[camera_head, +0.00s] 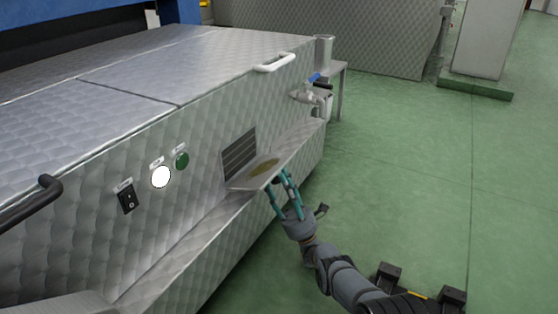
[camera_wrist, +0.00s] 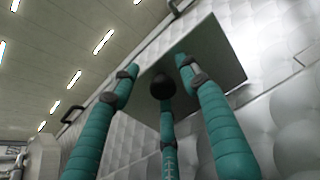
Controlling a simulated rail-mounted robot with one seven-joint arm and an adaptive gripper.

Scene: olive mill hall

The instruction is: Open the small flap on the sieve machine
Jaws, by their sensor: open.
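The sieve machine (camera_head: 215,135) is a large quilted-metal box filling the left of the head view. Its small flap (camera_head: 238,183) is tilted outward and down from a dark slatted opening (camera_head: 239,152), with a brownish patch on its upper face. In the wrist view the flap's underside (camera_wrist: 215,50) shows as a dark panel with a round black knob (camera_wrist: 162,87). My gripper (camera_head: 278,182) is open, its teal fingers at the flap's outer edge, from below. In the wrist view the fingers (camera_wrist: 157,75) spread around the knob; whether they touch it I cannot tell.
A slanted metal ledge (camera_head: 190,240) runs below the flap. Left of it are a green button (camera_head: 182,160), a white button (camera_head: 161,177) and a black switch (camera_head: 127,199). A blue-handled tap (camera_head: 314,78) sticks out beyond. Green floor (camera_head: 420,180) is free at right.

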